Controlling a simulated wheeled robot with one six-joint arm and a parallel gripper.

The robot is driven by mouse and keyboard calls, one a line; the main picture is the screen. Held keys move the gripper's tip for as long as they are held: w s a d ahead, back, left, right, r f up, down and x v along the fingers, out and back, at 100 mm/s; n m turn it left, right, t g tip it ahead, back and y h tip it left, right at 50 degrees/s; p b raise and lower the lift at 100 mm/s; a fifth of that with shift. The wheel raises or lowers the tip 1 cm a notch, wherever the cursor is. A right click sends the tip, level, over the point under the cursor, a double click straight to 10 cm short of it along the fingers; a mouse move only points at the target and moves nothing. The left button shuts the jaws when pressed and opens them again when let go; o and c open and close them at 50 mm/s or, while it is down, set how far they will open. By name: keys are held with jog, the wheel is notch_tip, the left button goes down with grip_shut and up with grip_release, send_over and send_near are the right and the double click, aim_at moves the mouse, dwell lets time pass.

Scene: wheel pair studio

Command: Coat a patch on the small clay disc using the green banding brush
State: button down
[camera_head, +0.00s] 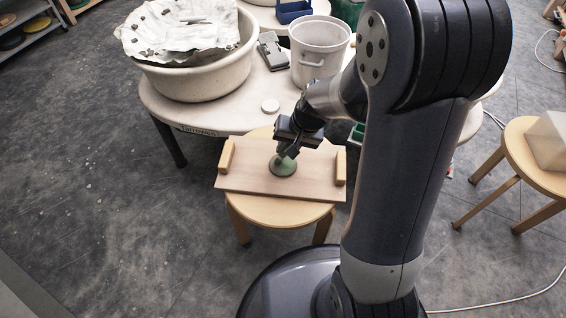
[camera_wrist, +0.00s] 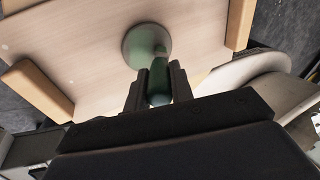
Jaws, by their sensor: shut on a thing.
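My gripper (camera_head: 288,150) is shut on the green banding brush (camera_wrist: 158,82), over the wooden board on the stool. The brush's handle shows between the fingers in the wrist view, and its lower end points at the small clay disc (camera_wrist: 131,46). The disc lies on the board and looks greyish with green over much of its face. The disc also shows just below the gripper in the head view (camera_head: 284,169). The brush end overlaps the disc in view; I cannot tell whether it touches. My gripper hides part of the brush.
The wooden board (camera_head: 245,180) has raised end bars (camera_head: 227,156) and rests on a round stool (camera_head: 270,211). Another stool stands at right.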

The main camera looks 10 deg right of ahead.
jog(key=shift+w+a+f, duration=0.1)
jog(key=shift+w+a, duration=0.4)
jog(key=shift+a, duration=0.35)
jog(key=shift+s+d, duration=0.1)
jog(key=shift+d, duration=0.05)
jog(key=shift+s+d+b, duration=0.3)
jog(key=shift+s+d, duration=0.3)
jog(key=shift+d, duration=0.3)
jog(key=shift+s+d+b, duration=0.25)
jog(key=shift+s+d, duration=0.35)
jog(key=shift+d, duration=0.3)
jog(key=shift+s+d, duration=0.55)
jog(key=shift+d, duration=0.3)
jog(key=shift+a, duration=0.1)
jog(key=shift+w+a, duration=0.65)
jog(key=shift+a, duration=0.25)
jog(key=shift+w+a, duration=0.6)
jog(key=shift+a, duration=0.3)
